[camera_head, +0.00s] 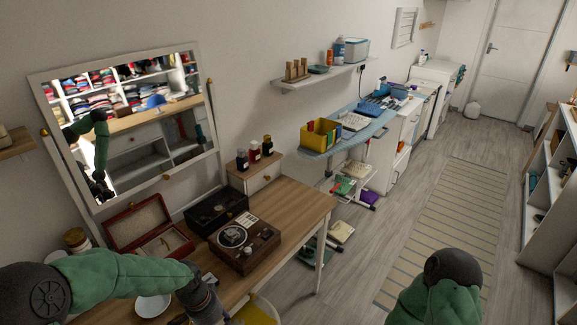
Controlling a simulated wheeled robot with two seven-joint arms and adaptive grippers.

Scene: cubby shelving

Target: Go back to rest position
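My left arm comes in from the lower left in green over the wooden vanity table. The dark wrist end, with part of my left gripper (207,306), is at the bottom edge near the table's front. Its fingertips are cut off or hidden, so its opening cannot be told. My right arm shows only as a green section with a dark round joint at the bottom right; the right gripper is out of view. The tilted mirror (138,128) reflects a green arm with a dark end, too small to read. Nothing is seen held.
The wooden table (300,200) bears an open red box (140,221), a turntable-like box (243,243), a black box (216,209) and a white plate (153,306). A yellow seat (258,310) is below. White shelving (545,215) stands right. Floor around the striped rug (450,225) looks clear.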

